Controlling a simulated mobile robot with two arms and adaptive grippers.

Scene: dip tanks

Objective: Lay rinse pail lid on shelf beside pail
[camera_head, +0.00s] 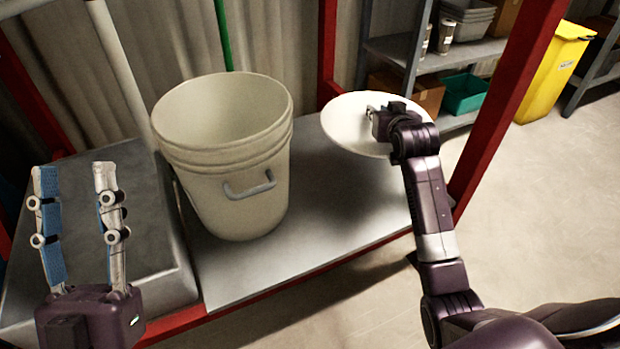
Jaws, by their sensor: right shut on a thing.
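The white rinse pail (228,185) stands upright and open on the grey shelf (330,225). Its grey handle faces me. The round white lid (345,120) is at the right of the pail, over the shelf's right part, close to the red post. My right gripper (372,113) is shut on the lid; the arm hides part of its right side. I cannot tell whether the lid touches the shelf. My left gripper (80,215) is open and empty at the left, in front of a grey block.
A grey metal block (120,215) fills the shelf's left end. Red posts (505,105) frame the shelf. Behind stand a rack with grey bins (465,25), a green bin (463,92) and a yellow container (552,70). The shelf front right of the pail is clear.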

